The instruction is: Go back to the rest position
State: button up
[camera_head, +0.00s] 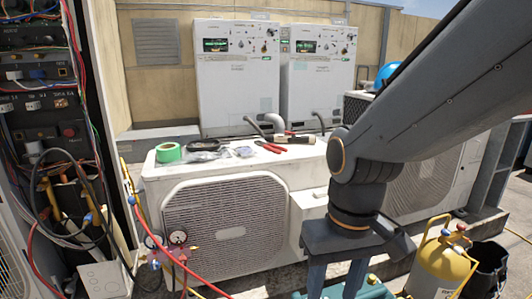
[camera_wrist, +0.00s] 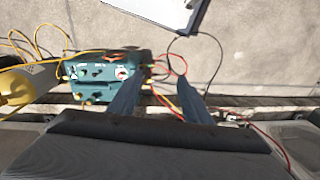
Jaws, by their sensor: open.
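My gripper (camera_head: 336,284) is at the lower middle right of the head view, below my dark grey arm, pointing down in front of the condenser unit. Its two blue-grey fingers are apart. In the wrist view my gripper (camera_wrist: 160,88) is open, with nothing held between its fingers. Below it lie a teal machine (camera_wrist: 100,68), thin red, yellow and black hoses, and concrete floor. The teal machine (camera_head: 372,290) also shows partly at the bottom edge of the head view, where my fingers hide some of it.
A white condenser (camera_head: 225,225) carries green tape (camera_head: 168,152), red pliers (camera_head: 270,147) and small packets. A gauge manifold (camera_head: 172,250) with hoses hangs at its front left. A yellow cylinder (camera_head: 436,270) stands right. An open electrical cabinet (camera_head: 45,110) is left. A clipboard (camera_wrist: 160,10) lies on the floor.

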jog(key=d+r+m+p, duration=0.2)
jog(key=d+r+p, duration=0.6)
jog(key=p, duration=0.6)
jog(key=shift+s+r+h+p, duration=0.15)
jog(key=shift+h+p, duration=0.15)
dwell(1.3)
